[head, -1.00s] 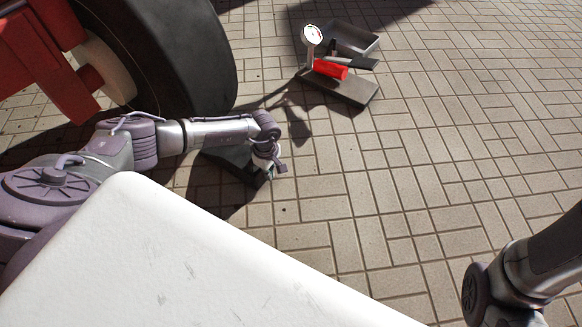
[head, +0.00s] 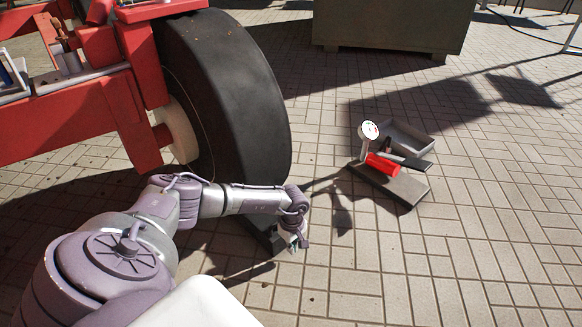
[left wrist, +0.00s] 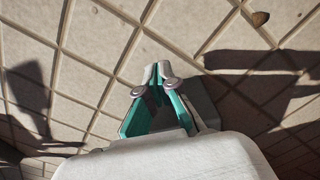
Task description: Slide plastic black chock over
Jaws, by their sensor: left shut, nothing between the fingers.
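The black chock (head: 268,237) lies on the paving at the foot of the big black tyre (head: 235,100). In the head view it is partly hidden behind my left forearm and gripper. My left gripper (head: 297,243) is at the chock's right end, low over the paving; I cannot tell whether they touch. In the left wrist view my left gripper (left wrist: 159,72) has its teal fingers closed together, with nothing visible between them. A dark grey shape beside the fingers there may be the chock. My right gripper is not in view.
A red vehicle frame (head: 75,120) holds the wheel at the left. An open grey box (head: 408,192) with a red tool (head: 382,164) and a round gauge (head: 369,131) lies to the right. A large dark bin (head: 390,25) stands at the back. Paving at the right is clear.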

